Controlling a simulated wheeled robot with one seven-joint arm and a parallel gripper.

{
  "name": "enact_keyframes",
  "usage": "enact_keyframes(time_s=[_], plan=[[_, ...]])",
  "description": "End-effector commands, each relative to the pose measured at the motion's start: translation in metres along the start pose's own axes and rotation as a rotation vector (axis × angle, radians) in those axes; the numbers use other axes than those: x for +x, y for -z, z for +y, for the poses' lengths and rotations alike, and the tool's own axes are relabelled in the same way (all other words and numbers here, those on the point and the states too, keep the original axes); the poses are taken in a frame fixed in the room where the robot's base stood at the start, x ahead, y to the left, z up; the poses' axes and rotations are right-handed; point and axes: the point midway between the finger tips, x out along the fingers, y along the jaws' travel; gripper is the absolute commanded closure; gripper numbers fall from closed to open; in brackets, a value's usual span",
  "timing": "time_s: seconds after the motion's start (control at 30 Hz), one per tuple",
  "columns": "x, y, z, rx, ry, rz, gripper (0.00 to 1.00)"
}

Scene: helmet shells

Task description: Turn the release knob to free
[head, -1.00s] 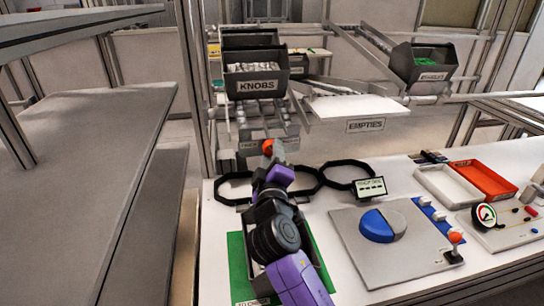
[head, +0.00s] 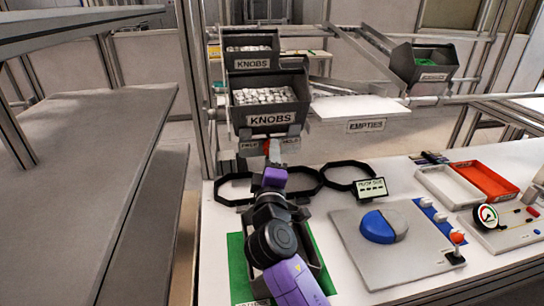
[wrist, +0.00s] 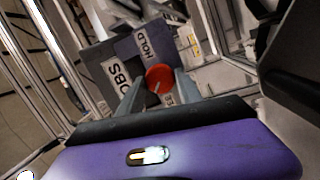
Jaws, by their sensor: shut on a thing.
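The release knob (wrist: 160,77) is round and red, and sits between my gripper's two fingers in the wrist view. A pale mark shows on its face. My gripper (wrist: 160,88) is shut on the knob. In the head view my gripper (head: 271,162) reaches to the front of the rack, just below the nearer KNOBS bin (head: 272,119), and mostly hides the knob. The small labels there are too blurred to read surely.
A second KNOBS bin (head: 252,64) stands behind the nearer one. An EMPTIES shelf (head: 365,126) is to the right. The bench holds dark ring frames (head: 342,165), a grey plate with a blue-and-grey disc (head: 378,227), a white tray (head: 447,205) and a red tray (head: 485,190).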

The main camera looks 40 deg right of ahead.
Motion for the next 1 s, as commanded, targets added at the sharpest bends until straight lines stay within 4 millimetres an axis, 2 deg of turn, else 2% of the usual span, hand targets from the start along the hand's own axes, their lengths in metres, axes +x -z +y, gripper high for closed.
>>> enact_keyframes(time_s=[0.4,0.43,0.53,0.87,1.0], plan=[[0.000,0.002,0.000,-0.005,-0.001,0.005,0.99],[0.000,0.002,0.000,-0.005,-0.001,0.005,0.56],[0.000,0.002,0.000,-0.005,-0.001,0.004,0.37],[-0.002,0.001,-0.001,-0.005,0.000,0.002,0.37],[-0.015,0.001,-0.002,-0.004,0.001,0.005,0.37]])
